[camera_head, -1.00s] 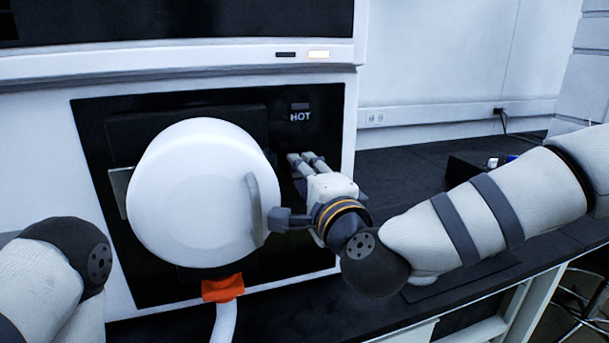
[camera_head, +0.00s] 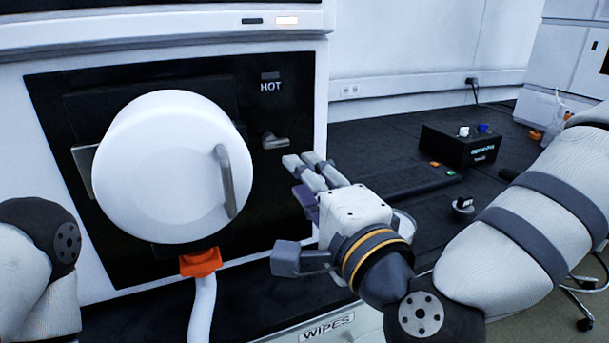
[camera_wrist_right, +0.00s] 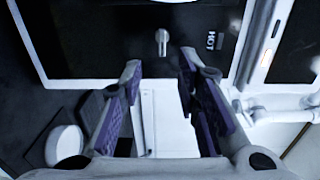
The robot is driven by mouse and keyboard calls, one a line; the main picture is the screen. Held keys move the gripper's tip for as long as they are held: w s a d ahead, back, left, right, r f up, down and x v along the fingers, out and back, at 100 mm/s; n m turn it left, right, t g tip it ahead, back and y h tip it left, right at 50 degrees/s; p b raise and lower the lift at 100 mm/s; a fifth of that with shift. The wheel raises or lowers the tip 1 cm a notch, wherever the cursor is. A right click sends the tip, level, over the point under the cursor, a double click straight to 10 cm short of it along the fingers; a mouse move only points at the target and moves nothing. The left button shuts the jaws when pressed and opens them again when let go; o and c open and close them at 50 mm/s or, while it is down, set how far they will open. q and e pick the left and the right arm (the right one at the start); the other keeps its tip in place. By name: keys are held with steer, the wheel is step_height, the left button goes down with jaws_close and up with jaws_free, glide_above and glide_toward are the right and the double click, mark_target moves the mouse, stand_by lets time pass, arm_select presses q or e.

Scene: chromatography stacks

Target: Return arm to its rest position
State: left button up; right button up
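My right gripper (camera_head: 291,212) is open and empty in the head view, in front of the black panel's right edge and apart from the round white door. In the right wrist view its purple-padded fingers (camera_wrist_right: 160,105) are spread with nothing between them. My left arm shows only at the left edge of the head view; its gripper is out of frame.
The round white door (camera_head: 165,165) has a grey handle (camera_head: 226,182). A small lever (camera_head: 274,141) sits below the "HOT" label. An orange clip and white tube (camera_head: 200,262) hang below. A black box (camera_head: 462,145) stands on the dark bench at right.

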steer(key=s+d+f+n+g, duration=0.1)
steer(key=s+f+n+g, duration=0.35)
steer(key=f, duration=0.85)
steer(key=s+d+f+n+g, duration=0.1)
steer(key=s+f+n+g, duration=0.3)
steer(key=f, duration=0.8)
steer(key=s+d+f+n+g+h, duration=0.1)
steer(key=s+d+f+g+h, duration=0.1)
steer(key=s+d+f, duration=0.3)
steer(key=s+d+f+n+g+h, duration=0.1)
steer(key=s+d+f+g, duration=0.3)
steer(key=s, duration=0.7)
steer(key=s+d+f+n+g+h, duration=0.2)
steer(key=s+d+f+n+g, duration=0.1)
steer(key=s+d+f, duration=0.3)
steer(key=shift+s+d+f+g+h, duration=0.3)
steer(key=shift+s+d+g, duration=0.3)
steer(key=shift+s, duration=0.35)
steer(key=shift+n, duration=0.25)
